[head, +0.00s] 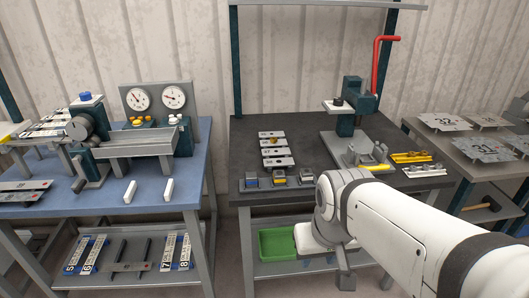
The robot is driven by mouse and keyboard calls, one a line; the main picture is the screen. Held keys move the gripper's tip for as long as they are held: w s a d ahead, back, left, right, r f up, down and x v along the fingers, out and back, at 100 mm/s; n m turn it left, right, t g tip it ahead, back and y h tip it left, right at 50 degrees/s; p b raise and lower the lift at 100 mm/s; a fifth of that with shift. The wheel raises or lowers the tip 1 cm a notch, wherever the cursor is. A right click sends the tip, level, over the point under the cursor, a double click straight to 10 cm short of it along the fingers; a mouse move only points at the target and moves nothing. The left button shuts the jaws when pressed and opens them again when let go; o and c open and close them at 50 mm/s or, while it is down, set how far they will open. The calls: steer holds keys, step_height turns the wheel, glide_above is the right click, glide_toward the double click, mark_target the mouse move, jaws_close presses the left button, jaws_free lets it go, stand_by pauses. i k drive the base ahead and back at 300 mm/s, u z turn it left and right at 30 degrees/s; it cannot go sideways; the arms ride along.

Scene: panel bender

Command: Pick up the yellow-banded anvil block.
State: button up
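Three small grey anvil blocks stand in a row along the front left edge of the dark-topped middle bench (300,133). The middle one appears to be the yellow-banded anvil block (279,181), with a small yellow mark on its front. The left block (250,183) shows blue, and the band of the right block (306,176) is too small to tell. My white arm reaches in from the lower right. My gripper (345,283) points down in front of the bench, below the top and away from the blocks. Its fingers are too small and shadowed to read.
Number-marked plates (277,151) lie behind the blocks. A press with a red lever (381,80) stands at the back right. Yellow and grey tooling (412,157) lies at the right. A green bin (277,244) sits on the lower shelf. A blue-topped bench (100,196) stands left.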

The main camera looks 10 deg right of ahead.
mark_target(279, 176)
steer(key=u, duration=0.05)
steer(key=i, duration=1)
steer(key=z, duration=0.05)
